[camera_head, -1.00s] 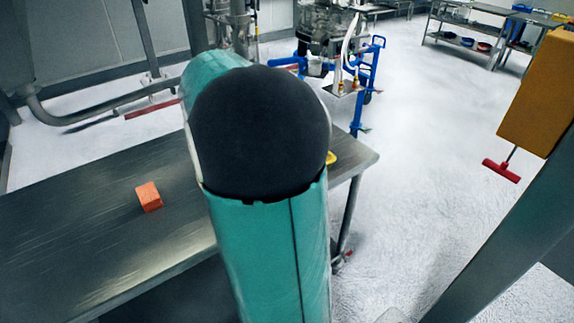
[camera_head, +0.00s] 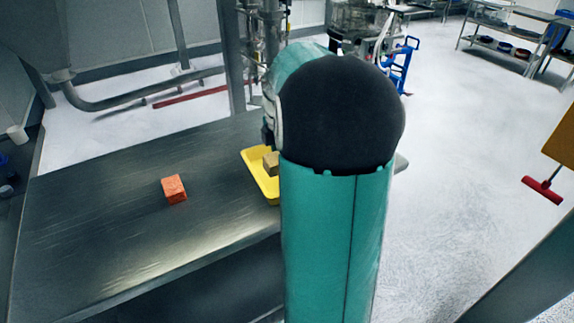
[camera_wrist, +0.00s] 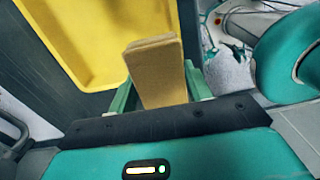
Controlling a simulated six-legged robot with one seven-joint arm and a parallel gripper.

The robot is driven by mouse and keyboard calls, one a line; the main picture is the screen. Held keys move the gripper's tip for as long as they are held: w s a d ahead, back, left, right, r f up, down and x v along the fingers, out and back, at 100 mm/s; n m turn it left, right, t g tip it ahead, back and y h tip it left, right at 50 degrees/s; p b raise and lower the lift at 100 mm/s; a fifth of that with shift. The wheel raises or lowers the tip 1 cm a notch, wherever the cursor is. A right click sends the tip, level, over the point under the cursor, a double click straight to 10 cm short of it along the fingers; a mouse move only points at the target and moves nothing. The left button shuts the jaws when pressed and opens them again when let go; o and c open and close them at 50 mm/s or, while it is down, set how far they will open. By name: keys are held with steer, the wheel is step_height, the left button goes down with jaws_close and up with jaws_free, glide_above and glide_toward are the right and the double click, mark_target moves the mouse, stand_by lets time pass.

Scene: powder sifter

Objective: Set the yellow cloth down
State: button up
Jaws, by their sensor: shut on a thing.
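The yellow cloth (camera_wrist: 154,72) shows in the wrist view as a folded, block-like, dull yellow-tan piece. My gripper (camera_wrist: 158,90) is shut on it, with a green finger on each side. A tan piece, seemingly the same cloth (camera_head: 271,163), shows in the head view at the bright yellow tray, partly behind my arm. The yellow tray (camera_wrist: 75,40) lies beyond the cloth in the wrist view; it also shows on the table in the head view (camera_head: 256,170). I cannot tell whether the cloth touches the tray.
The metal table (camera_head: 110,225) has an orange block (camera_head: 174,188) left of the tray, with bare surface around it. Pipework and machine parts stand behind. A red squeegee (camera_head: 542,190) shows at the right. The floor right of the table is mostly open.

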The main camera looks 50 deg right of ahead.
steer(key=w+d+f, duration=0.2)
steer(key=d+f, duration=0.1)
steer(key=w+d+f, duration=0.3)
steer(key=shift+w+f, duration=0.2)
steer(key=shift+f, duration=0.15)
steer(key=shift+w+d+f, duration=0.15)
steer(key=shift+d+f, duration=0.1)
steer(key=shift+f, duration=0.15)
steer(key=shift+w+f, duration=0.1)
steer(key=shift+f, duration=1.45)
steer(key=shift+f, duration=0.15)
steer(key=o, duration=0.9)
steer(key=shift+o, duration=0.2)
